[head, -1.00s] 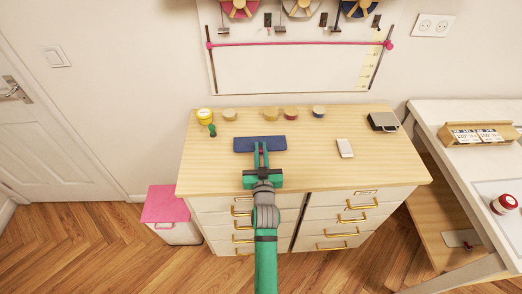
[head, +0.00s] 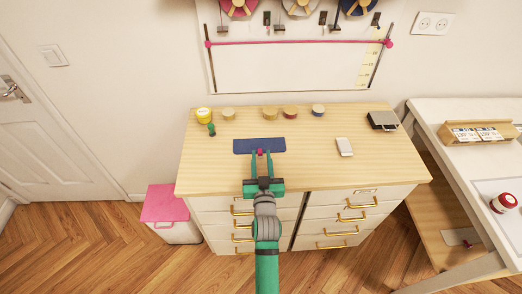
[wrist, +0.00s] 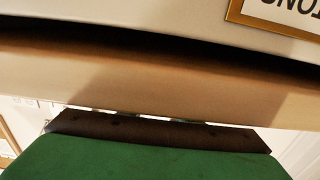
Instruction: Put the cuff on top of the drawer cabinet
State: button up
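The cuff looks to be the flat dark blue rectangular piece (head: 259,145). It lies on the wooden top of the drawer cabinet (head: 210,168), left of the middle, with bare wood around it. A small pink or red bit shows at its near edge. My gripper (head: 261,154) is at the cuff's near edge, its two green fingers spread apart on either side of the pink bit. Whether the fingertips touch the cuff cannot be told. The wrist view shows the cabinet's edge and a framed label (wrist: 285,15), but neither fingertips nor cuff.
Several round tins (head: 270,113) and a small green item (head: 211,129) stand behind the cuff. A white block (head: 344,147) and a black case (head: 382,121) lie to the right. A pink-lidded bin (head: 172,204) stands left of the cabinet, a white table (head: 440,125) right.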

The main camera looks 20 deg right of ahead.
jog(key=v, duration=0.7)
jog(key=shift+a+r, duration=0.25)
jog(key=shift+s, duration=0.7)
jog(key=shift+w, duration=0.15)
